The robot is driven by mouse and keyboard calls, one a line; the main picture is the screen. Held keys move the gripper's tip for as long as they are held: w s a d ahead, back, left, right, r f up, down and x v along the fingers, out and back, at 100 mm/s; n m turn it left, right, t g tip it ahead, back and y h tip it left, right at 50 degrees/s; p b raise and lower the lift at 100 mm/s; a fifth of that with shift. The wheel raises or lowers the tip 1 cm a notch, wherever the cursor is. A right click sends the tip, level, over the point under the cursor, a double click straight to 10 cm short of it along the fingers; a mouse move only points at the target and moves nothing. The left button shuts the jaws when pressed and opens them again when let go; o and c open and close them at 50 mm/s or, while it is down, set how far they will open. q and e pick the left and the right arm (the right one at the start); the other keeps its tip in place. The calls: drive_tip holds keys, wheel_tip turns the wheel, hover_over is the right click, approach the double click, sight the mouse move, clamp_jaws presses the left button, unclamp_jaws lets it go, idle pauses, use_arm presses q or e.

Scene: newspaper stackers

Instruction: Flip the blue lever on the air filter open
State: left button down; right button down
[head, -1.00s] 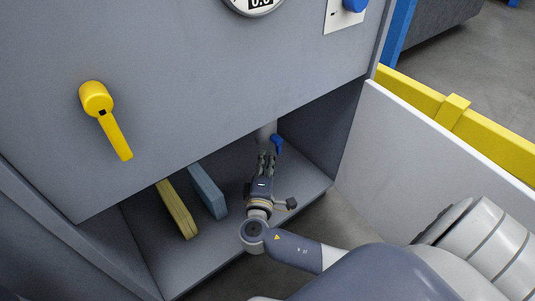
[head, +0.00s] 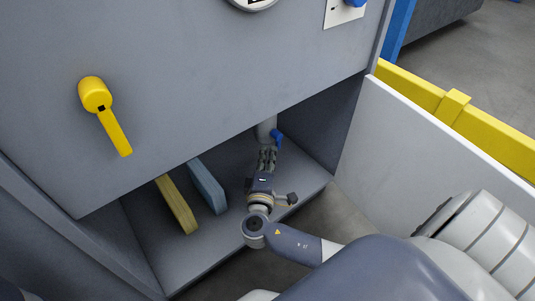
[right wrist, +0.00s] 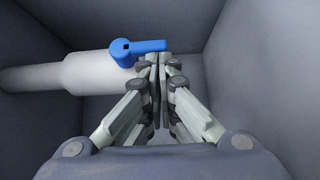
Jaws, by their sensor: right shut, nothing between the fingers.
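The blue lever (head: 277,138) sits on the pale grey air filter pipe (head: 266,128) inside the open lower bay of the grey cabinet. In the right wrist view the blue lever (right wrist: 138,50) points right from its round hub, and the air filter (right wrist: 95,75) runs in from the left. My right gripper (head: 268,152) is shut and empty. In the right wrist view its fingertips (right wrist: 155,60) are at the lever's free end; whether they touch it I cannot tell. My left gripper is not in view.
A yellow panel (head: 176,205) and a blue-grey panel (head: 208,187) stand in the bay left of my arm. A yellow handle (head: 107,115) is on the cabinet front above. A white panel with a yellow rail (head: 440,105) bounds the right side.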

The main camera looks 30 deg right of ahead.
drive_tip(key=shift+d+f, duration=0.25)
drive_tip(key=shift+d, duration=0.05)
drive_tip(key=d, duration=0.1)
drive_tip(key=d+f, duration=0.1)
drive_tip(key=d+n+b, duration=0.1)
drive_tip(key=shift+w+f+t+h, duration=0.15)
drive_tip(key=shift+f+t+h, duration=0.15)
drive_tip(key=shift+t, duration=0.1)
idle(0.5)
drive_tip(key=shift+r, duration=0.1)
idle(0.6)
